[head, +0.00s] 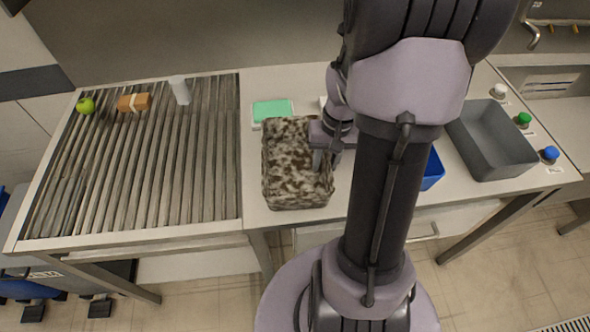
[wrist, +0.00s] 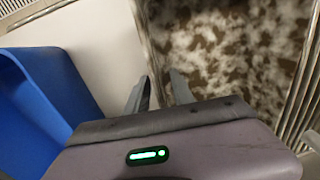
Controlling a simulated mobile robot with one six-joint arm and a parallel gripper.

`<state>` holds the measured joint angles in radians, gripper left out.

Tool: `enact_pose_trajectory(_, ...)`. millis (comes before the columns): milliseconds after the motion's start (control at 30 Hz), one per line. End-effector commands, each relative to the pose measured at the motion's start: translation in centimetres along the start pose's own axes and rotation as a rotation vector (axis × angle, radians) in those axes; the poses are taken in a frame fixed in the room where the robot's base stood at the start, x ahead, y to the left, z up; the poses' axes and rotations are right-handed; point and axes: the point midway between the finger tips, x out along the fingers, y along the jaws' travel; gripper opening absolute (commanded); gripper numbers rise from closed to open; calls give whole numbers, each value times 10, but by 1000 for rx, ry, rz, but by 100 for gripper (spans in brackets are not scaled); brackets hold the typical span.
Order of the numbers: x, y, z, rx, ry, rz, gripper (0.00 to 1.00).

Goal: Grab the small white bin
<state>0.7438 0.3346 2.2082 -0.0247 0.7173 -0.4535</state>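I see no whole white bin. In the head view a small white edge (head: 322,102) shows beside my arm, mostly hidden; I cannot tell what it belongs to. My gripper (head: 322,158) is at the right side of a brown-and-cream mottled box (head: 290,165) on the table. In the wrist view my gripper (wrist: 159,85) has its two fingers apart with a gap between them, near the edge of the mottled box (wrist: 235,45). I see nothing held; whether the fingers touch the box is unclear.
A roller conveyor (head: 150,180) at left carries a green apple (head: 86,106), a brown box (head: 134,102) and a white cylinder (head: 180,90). A green-topped box (head: 272,110) lies behind the mottled one. A blue bin (head: 433,170) and grey bin (head: 505,155) stand at right.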

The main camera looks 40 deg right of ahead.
Motion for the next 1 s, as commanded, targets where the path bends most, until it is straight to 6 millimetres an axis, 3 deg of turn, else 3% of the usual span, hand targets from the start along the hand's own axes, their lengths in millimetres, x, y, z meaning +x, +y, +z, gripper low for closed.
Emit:
enact_pose_trajectory(33,11,0,0,0,-2,-1,29)
enact_pose_trajectory(233,9,0,0,1,0,0,29)
enact_pose_trajectory(400,9,0,0,1,0,0,0)
enact_pose_trajectory(1000,9,0,0,1,0,0,0)
